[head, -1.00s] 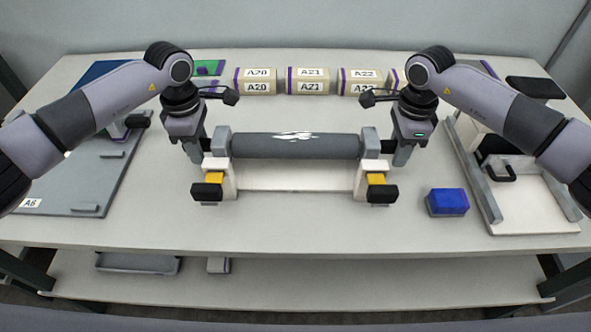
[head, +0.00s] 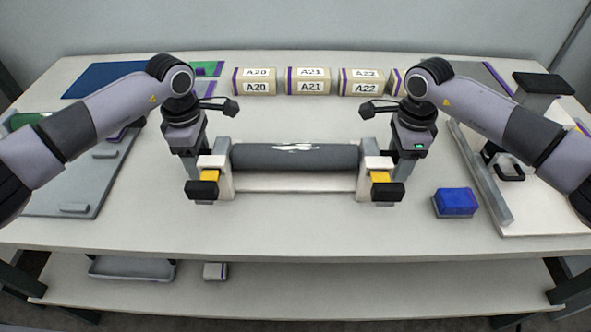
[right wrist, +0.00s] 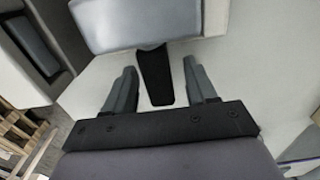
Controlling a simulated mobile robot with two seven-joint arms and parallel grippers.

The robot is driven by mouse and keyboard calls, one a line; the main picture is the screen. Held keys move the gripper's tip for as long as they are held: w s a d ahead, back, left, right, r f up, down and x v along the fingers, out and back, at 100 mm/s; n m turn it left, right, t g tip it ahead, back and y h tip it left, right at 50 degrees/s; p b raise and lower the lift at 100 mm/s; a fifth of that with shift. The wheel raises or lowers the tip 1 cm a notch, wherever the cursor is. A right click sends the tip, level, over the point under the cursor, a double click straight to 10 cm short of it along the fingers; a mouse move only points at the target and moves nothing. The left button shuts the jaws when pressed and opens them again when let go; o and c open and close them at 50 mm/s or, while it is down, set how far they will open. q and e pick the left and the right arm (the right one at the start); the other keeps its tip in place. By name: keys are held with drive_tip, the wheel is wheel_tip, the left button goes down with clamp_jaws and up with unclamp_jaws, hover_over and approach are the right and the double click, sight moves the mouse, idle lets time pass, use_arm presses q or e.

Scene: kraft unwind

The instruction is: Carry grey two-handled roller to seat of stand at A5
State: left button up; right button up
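The dark grey roller (head: 295,157) lies level across a white stand (head: 295,184), between its two grey-topped end posts. A pale glossy patch shows on the roller. Yellow pieces and black blocks (head: 202,191) are on the posts' fronts. No A5 label is visible. My right gripper (head: 405,172) is beside the right post. In the right wrist view its two fingers (right wrist: 161,90) stand apart on both sides of a black handle (right wrist: 153,72), with gaps. My left gripper (head: 192,170) is beside the left post; its fingertips are mostly hidden, and so is the left handle.
A blue box (head: 455,202) sits right of the stand. Boxes marked A20 (head: 254,82), A21 (head: 307,81) and A22 (head: 361,82) line the back. A grey plate (head: 75,190) is at left, a white fixture (head: 540,215) at right. The table front is clear.

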use_arm(q)
wheel_tip(320, 180, up, 11)
use_arm(e)
drive_tip(key=shift+r, duration=0.15)
use_arm(q)
drive_tip(key=shift+r, duration=0.5)
use_arm(e)
wheel_tip(320, 180, up, 12)
idle(0.3)
use_arm(q)
drive_tip(key=shift+s, duration=0.1)
use_arm(e)
drive_tip(key=shift+s+f, duration=0.1)
drive_tip(key=shift+f, duration=0.1)
